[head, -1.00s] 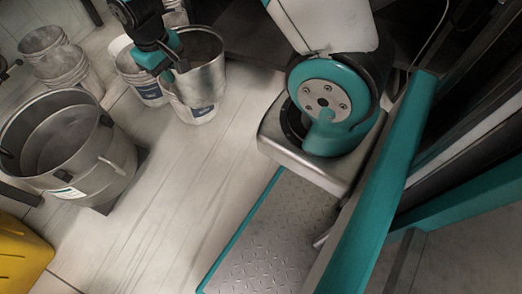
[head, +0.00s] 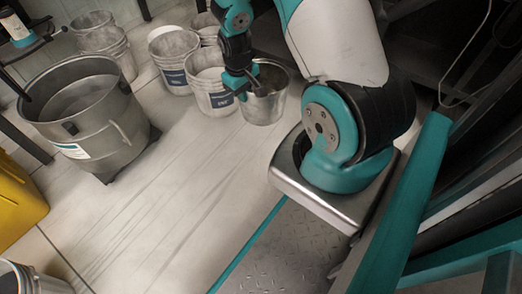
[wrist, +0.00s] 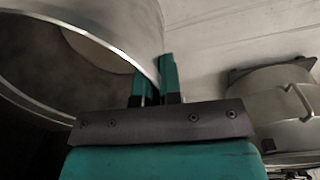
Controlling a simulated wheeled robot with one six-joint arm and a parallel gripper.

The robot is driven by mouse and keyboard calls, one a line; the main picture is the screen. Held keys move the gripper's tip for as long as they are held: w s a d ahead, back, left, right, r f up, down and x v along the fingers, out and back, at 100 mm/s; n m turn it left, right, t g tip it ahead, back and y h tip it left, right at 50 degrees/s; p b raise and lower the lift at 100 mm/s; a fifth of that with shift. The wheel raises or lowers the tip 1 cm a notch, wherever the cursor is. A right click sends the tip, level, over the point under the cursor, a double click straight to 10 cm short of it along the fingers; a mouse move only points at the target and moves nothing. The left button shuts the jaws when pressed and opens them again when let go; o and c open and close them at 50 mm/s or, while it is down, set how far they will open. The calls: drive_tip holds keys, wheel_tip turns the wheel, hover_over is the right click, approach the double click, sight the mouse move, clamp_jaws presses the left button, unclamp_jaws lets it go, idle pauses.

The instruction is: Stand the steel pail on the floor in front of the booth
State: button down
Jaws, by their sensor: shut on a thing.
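The steel pail (head: 267,104) is in the head view, right of the white buckets. My gripper (head: 250,82) is shut on its near left rim. I cannot tell from the head view whether its base touches the floor (head: 170,180). In the wrist view the open pail (wrist: 110,25) fills the upper left, its rim running between the two fingers of my gripper (wrist: 160,80). I cannot make out a booth for certain.
Several white buckets (head: 210,92) stand left of the pail. A large steel vat (head: 85,125) stands at the left; it also shows in the wrist view (wrist: 265,105). A yellow object (head: 15,200) is at the left edge. The middle floor is clear.

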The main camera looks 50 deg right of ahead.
wheel_tip(320, 180, down, 20)
drive_tip(key=b, duration=1.2)
drive_tip(key=shift+d+f, duration=0.15)
drive_tip(key=shift+d, duration=0.05)
drive_tip(key=shift+f, duration=0.15)
drive_tip(key=c, duration=1.3)
unclamp_jaws()
